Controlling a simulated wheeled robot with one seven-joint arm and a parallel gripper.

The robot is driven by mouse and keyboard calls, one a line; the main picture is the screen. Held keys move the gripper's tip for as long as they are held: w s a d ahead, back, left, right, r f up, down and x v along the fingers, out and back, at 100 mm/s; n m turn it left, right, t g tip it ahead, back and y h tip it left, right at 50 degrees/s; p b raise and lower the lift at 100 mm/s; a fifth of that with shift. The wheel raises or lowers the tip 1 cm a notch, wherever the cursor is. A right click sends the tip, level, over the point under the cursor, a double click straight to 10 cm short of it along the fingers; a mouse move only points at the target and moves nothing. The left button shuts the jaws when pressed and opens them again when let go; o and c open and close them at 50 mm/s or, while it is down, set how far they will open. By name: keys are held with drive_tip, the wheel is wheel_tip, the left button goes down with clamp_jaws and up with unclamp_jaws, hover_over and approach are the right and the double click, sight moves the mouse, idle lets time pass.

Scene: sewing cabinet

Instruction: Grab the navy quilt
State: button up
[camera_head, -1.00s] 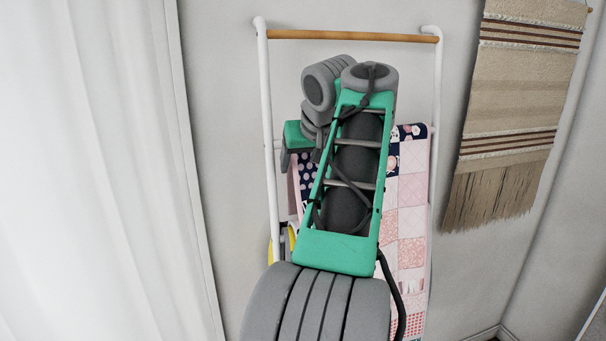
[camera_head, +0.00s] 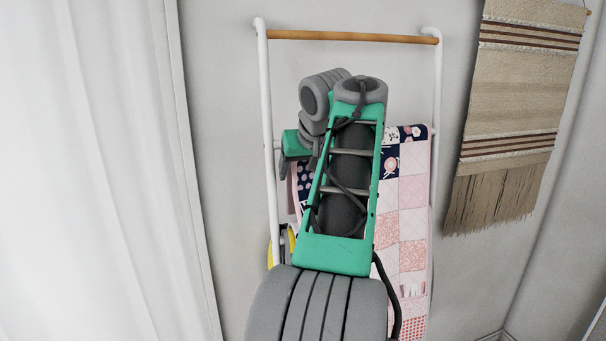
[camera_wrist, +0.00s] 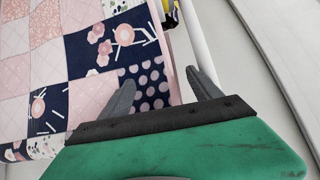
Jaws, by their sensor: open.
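The quilt (camera_head: 413,225) is a patchwork of pink, white and navy squares. It hangs on a white rack with a wooden top bar, partly hidden behind my arm in the head view. In the wrist view the quilt (camera_wrist: 88,58) fills the upper left, with navy patches of dots and flowers. My gripper (camera_wrist: 160,88) is open, its two grey fingers apart. The left finger overlaps the quilt near its edge. The right finger is beside the white rack post. The quilt's edge and a gap lie between the fingers. I cannot tell whether the fingers touch the quilt.
The white rack (camera_head: 268,150) stands against a grey wall. Its post (camera_wrist: 196,45) runs close to my right finger. A yellow item (camera_head: 270,255) shows low at the rack's left side. A white curtain (camera_head: 95,170) hangs at left and a woven wall hanging (camera_head: 520,90) at right.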

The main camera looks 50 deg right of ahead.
drive_tip(key=c, duration=1.4)
idle(0.4)
drive_tip(key=shift+r, duration=0.2)
drive_tip(key=shift+c, duration=0.9)
wheel_tip(320, 180, up, 13)
drive_tip(key=p, duration=1.3)
drive_tip(key=shift+a+f, duration=0.1)
clamp_jaws()
drive_tip(key=shift+f, duration=0.5)
